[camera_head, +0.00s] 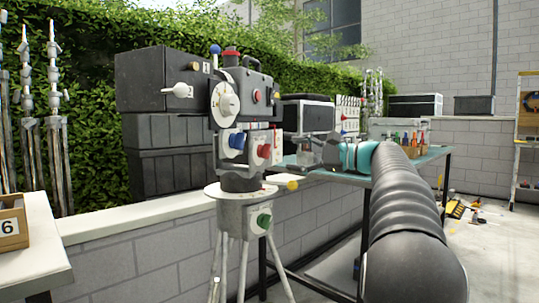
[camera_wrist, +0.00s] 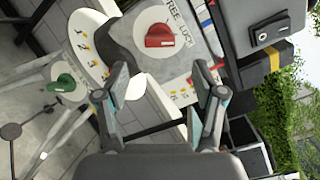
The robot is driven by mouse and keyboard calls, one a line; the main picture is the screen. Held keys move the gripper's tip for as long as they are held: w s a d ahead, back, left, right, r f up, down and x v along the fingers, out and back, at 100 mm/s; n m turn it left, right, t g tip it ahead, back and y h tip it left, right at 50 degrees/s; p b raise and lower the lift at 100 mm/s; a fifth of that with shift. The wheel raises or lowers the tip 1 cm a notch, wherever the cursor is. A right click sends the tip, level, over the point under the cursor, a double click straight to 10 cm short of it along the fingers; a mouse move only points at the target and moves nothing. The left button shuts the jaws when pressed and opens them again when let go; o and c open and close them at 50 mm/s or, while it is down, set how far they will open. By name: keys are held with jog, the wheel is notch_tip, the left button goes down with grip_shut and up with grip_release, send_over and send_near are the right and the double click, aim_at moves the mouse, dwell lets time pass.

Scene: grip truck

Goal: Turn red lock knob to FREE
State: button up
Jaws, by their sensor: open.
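The red lock knob (camera_wrist: 160,37) sits on a white round plate on a grey housing in the wrist view. Lettering reading FREE and LOCK is beside it, and its bar lies roughly crosswise in the picture. I cannot tell which word it points to. In the head view the red knob (camera_head: 264,150) is on the side of the tripod-mounted instrument (camera_head: 238,98). My gripper (camera_wrist: 165,84) is open and empty, its teal-padded fingers apart, with the knob ahead of the tips. In the head view my gripper (camera_head: 303,157) is just right of the knob, apart from it.
A blue knob (camera_head: 237,141) is left of the red one, and a green knob (camera_head: 264,220) is lower on the tripod head. A teal-topped table (camera_head: 430,155) stands behind my arm.

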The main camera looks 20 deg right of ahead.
aim_at(270, 152)
jog(key=x, duration=0.8)
jog(key=c, duration=1.2)
